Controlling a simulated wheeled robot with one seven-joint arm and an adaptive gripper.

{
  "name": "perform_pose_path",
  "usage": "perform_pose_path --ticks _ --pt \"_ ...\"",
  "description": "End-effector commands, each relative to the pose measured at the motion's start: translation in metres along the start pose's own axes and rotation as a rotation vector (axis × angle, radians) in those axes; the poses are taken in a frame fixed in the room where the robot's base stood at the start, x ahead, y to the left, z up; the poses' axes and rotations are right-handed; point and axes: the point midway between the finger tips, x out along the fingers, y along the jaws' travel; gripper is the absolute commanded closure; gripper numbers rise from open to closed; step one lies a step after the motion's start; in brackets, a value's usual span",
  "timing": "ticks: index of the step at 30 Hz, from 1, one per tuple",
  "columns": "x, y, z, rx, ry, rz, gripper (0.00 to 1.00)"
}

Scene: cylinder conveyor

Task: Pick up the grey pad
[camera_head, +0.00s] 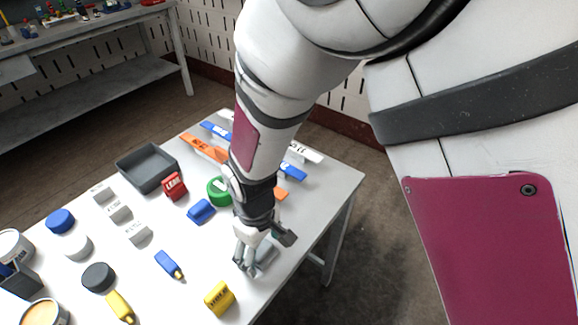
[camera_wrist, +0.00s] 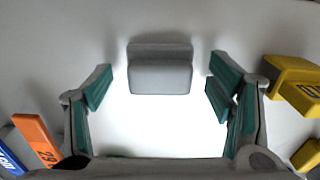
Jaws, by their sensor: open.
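The grey pad (camera_wrist: 160,77) is a small light-grey block with a raised back part, lying on the white table. In the wrist view it sits at the upper middle, between and slightly beyond my green-lined fingers. My gripper (camera_wrist: 161,88) is open, with a finger apart on each side of the pad and clear space to both. In the head view my gripper (camera_head: 262,254) is low over the table's near right edge, and the grey pad (camera_head: 267,254) shows partly behind the fingers.
A yellow block (camera_head: 219,298) lies close to my gripper; yellow blocks (camera_wrist: 290,82) also show at right in the wrist view. An orange piece (camera_wrist: 37,139) lies at lower left there.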

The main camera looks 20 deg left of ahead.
Motion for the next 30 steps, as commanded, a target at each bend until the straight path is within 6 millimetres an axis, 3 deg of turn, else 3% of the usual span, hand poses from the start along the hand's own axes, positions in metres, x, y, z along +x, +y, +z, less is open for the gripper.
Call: perform_pose_path --ticks 7,14,24,30 --pt "0.002 0.000 0.000 0.000 0.001 0.001 0.25" --pt "0.002 0.000 0.000 0.000 0.001 0.000 0.72" --pt "-0.001 0.000 0.000 0.000 0.002 0.001 0.72" --pt "-0.029 0.001 -0.001 0.001 0.007 0.002 0.72"
